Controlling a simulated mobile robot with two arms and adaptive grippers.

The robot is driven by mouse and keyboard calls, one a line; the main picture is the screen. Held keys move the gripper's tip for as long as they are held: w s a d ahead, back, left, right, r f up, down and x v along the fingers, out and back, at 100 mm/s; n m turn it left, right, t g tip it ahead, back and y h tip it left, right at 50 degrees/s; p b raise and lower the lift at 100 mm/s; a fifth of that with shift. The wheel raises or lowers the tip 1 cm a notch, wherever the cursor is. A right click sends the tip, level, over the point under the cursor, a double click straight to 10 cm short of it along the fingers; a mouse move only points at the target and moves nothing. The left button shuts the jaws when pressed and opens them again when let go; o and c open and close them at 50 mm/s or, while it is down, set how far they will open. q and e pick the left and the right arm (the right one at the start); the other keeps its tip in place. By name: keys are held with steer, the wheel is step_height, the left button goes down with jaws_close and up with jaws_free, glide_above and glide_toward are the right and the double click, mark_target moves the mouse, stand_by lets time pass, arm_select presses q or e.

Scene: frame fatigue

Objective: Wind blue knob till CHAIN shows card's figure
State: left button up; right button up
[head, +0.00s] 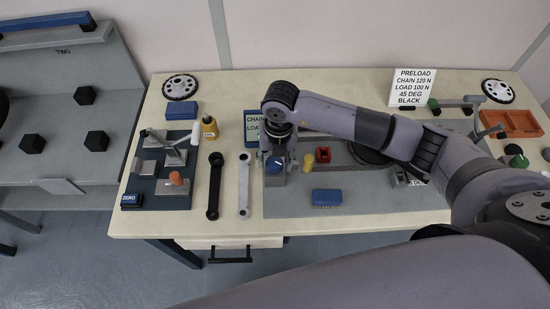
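The blue knob (275,164) sits on the grey rig plate (285,207), left of a yellow knob (308,162). My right gripper (277,153) points down directly over the blue knob, at or very near it. Its fingers are too small and hidden to tell whether they grip the knob. The white card (408,88) reads PRELOAD, CHAIN 120 N, LOAD 100 N, 45 DEG, BLACK. A dark blue display (252,124) shows the word CHAIN and part of LOAD; my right arm covers its right side, and I see no figure. My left gripper is out of view.
A red part (323,154) and a blue block (327,196) are close to the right gripper. Black (214,187) and silver (243,185) link bars lie left of the plate. An orange tray (522,124) stands far right.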

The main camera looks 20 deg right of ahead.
mark_target(277, 162)
steer(key=shift+o, duration=0.9)
steer(key=shift+r, duration=0.1)
step_height(277, 162, up, 12)
steer(key=shift+d, duration=0.3)
steer(key=shift+s, duration=0.1)
